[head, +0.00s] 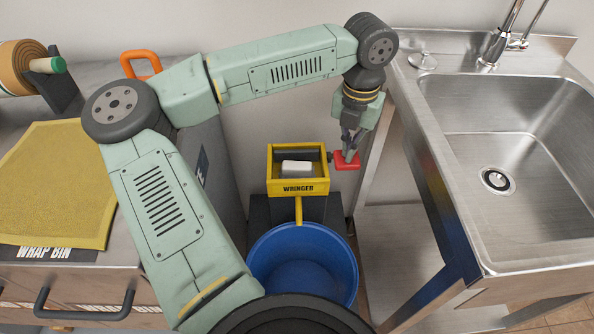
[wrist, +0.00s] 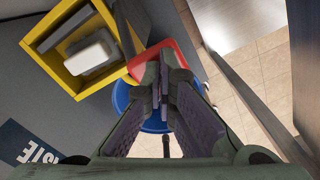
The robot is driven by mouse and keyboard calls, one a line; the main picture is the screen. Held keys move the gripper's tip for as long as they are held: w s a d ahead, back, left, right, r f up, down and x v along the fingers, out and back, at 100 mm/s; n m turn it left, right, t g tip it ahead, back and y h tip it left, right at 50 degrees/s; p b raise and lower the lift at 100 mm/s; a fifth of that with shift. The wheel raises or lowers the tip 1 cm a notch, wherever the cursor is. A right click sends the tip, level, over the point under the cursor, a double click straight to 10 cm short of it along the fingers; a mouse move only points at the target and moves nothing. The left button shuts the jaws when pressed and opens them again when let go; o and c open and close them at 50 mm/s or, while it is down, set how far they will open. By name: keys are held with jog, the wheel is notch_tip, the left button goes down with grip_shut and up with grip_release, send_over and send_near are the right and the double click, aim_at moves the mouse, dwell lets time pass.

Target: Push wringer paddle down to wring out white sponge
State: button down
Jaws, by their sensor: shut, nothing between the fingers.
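The yellow wringer (head: 298,187) stands above a blue bucket and holds the white sponge (head: 296,167) in its open top. The wringer (wrist: 62,80) and the sponge (wrist: 90,56) also show in the wrist view. The red paddle (head: 346,161) sticks out at the wringer's right side. My gripper (head: 350,154) is shut and points down at the red paddle. In the wrist view my fingertips (wrist: 161,62) overlap the paddle (wrist: 140,66) and hide part of it. I cannot tell for sure whether they touch it.
The blue bucket (head: 303,262) is below the wringer. A steel sink (head: 470,170) stands to the right, close to my gripper. A counter with a yellow cloth (head: 55,185) and a wrap bin drawer (head: 90,283) is on the left. An orange handle (head: 140,62) is behind my arm.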

jog(key=shift+w+a+f, duration=0.1)
jog(key=shift+f, duration=0.1)
notch_tip(320, 180, up, 11)
jog(key=p, duration=0.5)
jog(key=shift+p, duration=0.4)
jog(key=shift+r, duration=0.1)
